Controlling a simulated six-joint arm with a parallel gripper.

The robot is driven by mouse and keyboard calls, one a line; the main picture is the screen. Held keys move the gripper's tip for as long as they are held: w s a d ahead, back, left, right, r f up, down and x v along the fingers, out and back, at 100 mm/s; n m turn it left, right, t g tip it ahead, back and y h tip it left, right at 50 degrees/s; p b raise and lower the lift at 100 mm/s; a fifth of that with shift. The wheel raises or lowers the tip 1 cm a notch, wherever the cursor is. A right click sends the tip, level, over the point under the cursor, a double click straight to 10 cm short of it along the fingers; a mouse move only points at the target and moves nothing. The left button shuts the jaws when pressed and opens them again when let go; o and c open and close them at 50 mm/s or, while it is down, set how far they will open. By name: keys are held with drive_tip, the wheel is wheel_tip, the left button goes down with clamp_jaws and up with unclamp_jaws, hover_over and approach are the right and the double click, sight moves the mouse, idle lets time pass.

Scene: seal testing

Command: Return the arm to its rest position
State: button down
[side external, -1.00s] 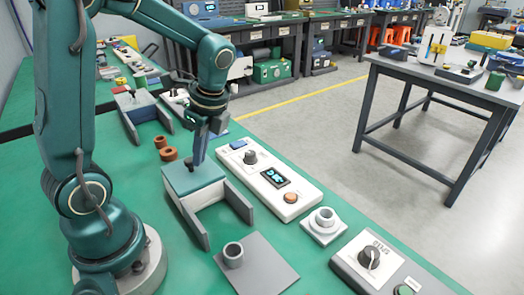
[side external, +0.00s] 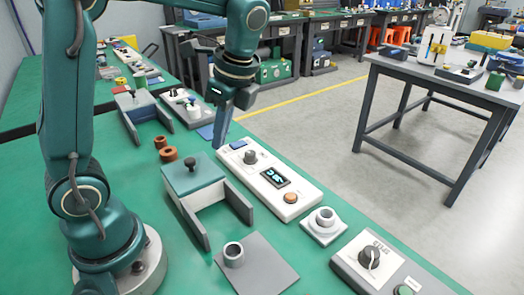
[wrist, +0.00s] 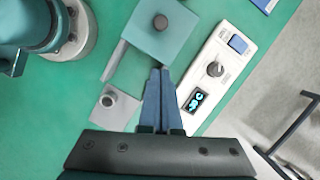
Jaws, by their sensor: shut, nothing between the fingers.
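My gripper (side external: 219,138) is in the air above the green bench, over the back end of the white control box, with its blue fingers pointing down. It is shut and empty. In the wrist view the fingertips (wrist: 160,72) are together, between the teal-topped fixture (wrist: 165,35) and the white control box (wrist: 215,68). The teal-topped fixture (side external: 195,180) has a dark knob (side external: 191,164) on top and grey side walls. The white control box (side external: 270,180) has a knob, a lit display and an orange-brown button.
A grey plate with a ring (side external: 258,270), a white block with a ring (side external: 324,225) and a speed-knob box (side external: 372,258) lie toward the front. Two brown rings (side external: 168,154) lie left of the gripper. Another fixture (side external: 140,110) stands behind. Open bench lies at left.

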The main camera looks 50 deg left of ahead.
wheel_tip(320, 180, up, 7)
drive_tip(key=s+d+t, duration=0.2)
drive_tip(key=s, duration=0.1)
drive_tip(key=s+d+f+n+t+h, duration=0.3)
drive_tip(key=s+d+f+n+t, duration=0.1)
drive_tip(key=n, duration=0.8)
wheel_tip(320, 180, down, 2)
drive_tip(key=shift+s+d+f+n+t, duration=0.2)
drive_tip(key=shift+d+n+t, duration=0.1)
drive_tip(key=shift+d+t, duration=0.35)
